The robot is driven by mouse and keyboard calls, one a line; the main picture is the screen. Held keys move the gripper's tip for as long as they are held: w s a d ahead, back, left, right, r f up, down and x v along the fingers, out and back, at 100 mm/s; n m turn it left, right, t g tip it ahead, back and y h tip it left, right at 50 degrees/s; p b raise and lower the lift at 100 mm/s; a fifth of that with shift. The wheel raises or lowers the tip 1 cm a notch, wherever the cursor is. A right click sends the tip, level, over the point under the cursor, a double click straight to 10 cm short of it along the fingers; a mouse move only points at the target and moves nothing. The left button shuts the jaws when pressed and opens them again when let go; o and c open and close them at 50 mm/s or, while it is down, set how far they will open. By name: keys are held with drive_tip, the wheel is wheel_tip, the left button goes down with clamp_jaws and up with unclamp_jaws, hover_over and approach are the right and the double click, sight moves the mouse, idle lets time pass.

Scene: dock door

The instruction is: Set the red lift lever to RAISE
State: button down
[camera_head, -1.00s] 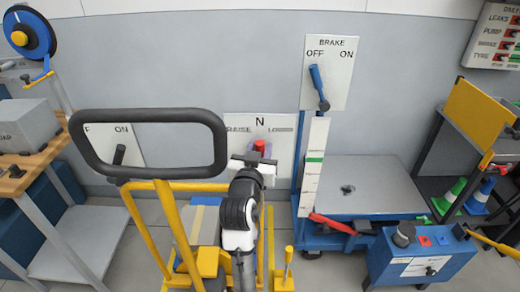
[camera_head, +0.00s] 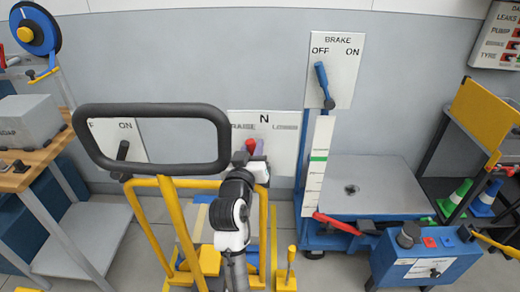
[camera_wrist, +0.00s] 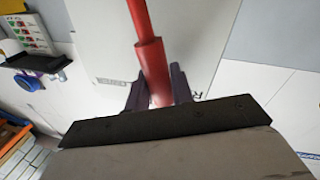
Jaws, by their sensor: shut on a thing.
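The red lift lever (camera_head: 250,145) stands in front of a pale wall plate (camera_head: 284,151) marked RAISE at left, N at top centre and LOWER at right. Its red top is left of the N, below the RAISE word. My gripper (camera_head: 257,160) is at the lever, just below its red top. In the wrist view the red lever (camera_wrist: 151,60) runs between the two dark fingers of my gripper (camera_wrist: 158,90), which are shut on its thicker part. The lever's lower end is hidden.
A black-handled yellow frame (camera_head: 168,200) stands left of my arm. A blue brake lever (camera_head: 322,82) on a plate marked OFF and ON is up to the right. A blue lift table (camera_head: 375,185) with a red-handled lever (camera_head: 335,223) stands at the right.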

drive_tip(key=shift+a+f+n+t+b, duration=0.15)
drive_tip(key=shift+a+f+n+b, duration=0.1)
drive_tip(key=shift+a+n, duration=0.45)
drive_tip(key=shift+a+f+n+t+b, duration=0.25)
drive_tip(key=shift+a+n, duration=0.25)
drive_tip(key=shift+n, duration=0.25)
drive_tip(key=shift+a+f+n+t+b, duration=0.1)
drive_tip(key=shift+a+f+n, duration=0.2)
drive_tip(key=shift+a+n, duration=0.4)
drive_tip(key=shift+d, duration=0.1)
drive_tip(key=c, duration=1.3)
unclamp_jaws()
drive_tip(key=shift+o, duration=0.2)
drive_tip(key=shift+f, duration=0.1)
approach(242, 143)
drive_tip(key=d+r+v, duration=0.1)
drive_tip(key=v, duration=0.5)
drive_tip(key=shift+s+a+f+p, duration=0.25)
drive_tip(key=shift+s+p, duration=0.2)
drive_tip(key=shift+s+a+f+p, duration=0.2)
drive_tip(key=shift+s+p, duration=0.2)
drive_tip(key=shift+s, duration=0.1)
